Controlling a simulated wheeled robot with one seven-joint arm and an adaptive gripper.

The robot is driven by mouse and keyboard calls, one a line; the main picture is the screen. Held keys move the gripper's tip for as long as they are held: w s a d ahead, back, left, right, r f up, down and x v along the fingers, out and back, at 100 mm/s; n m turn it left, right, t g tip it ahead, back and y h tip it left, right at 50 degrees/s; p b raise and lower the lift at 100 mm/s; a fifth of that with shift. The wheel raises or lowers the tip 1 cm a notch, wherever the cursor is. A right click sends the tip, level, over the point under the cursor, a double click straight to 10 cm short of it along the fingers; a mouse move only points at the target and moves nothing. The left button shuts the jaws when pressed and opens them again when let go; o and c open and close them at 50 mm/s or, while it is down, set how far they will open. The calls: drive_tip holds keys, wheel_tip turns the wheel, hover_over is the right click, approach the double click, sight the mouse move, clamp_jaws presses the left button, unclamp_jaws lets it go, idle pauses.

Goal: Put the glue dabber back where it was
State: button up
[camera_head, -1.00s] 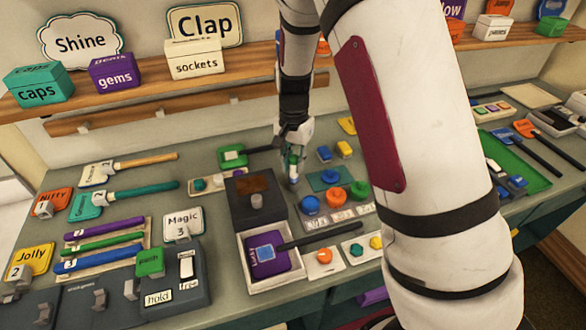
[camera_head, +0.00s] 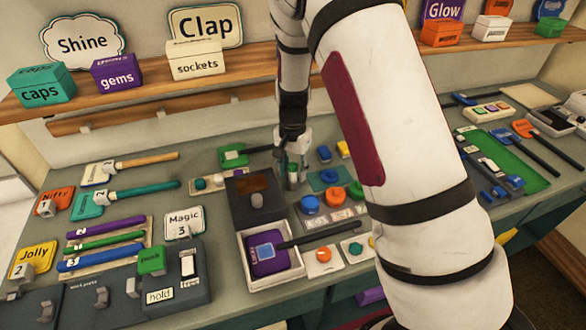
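My gripper (camera_head: 294,158) points down over the middle of the bench, just behind and right of the dark box with a brown top. A small upright green piece (camera_head: 292,172), possibly the glue dabber, shows between or just below its fingers. The view is too small to tell whether the fingers press on it or stand apart around it. Whether its lower end touches the bench or a holder is also unclear.
The dark box (camera_head: 254,206) with a grey knob stands close to my gripper. A white tray (camera_head: 284,280) holds a purple block with a dark handle. My arm hides part of the bench to the right.

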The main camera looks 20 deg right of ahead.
drive_tip(key=shift+r, duration=0.1)
wheel_tip(320, 180, up, 12)
drive_tip(key=b, duration=0.1)
drive_tip(key=s+r+n+t+y, duration=0.15)
drive_tip(key=s+r+n, duration=0.25)
drive_tip(key=s+r, duration=0.95)
drive_tip(key=s+r+n+t+h, duration=0.1)
drive_tip(key=s+n+t, duration=0.3)
drive_tip(key=s, duration=1)
drive_tip(key=shift+r+n, duration=0.5)
drive_tip(key=shift+r, duration=0.4)
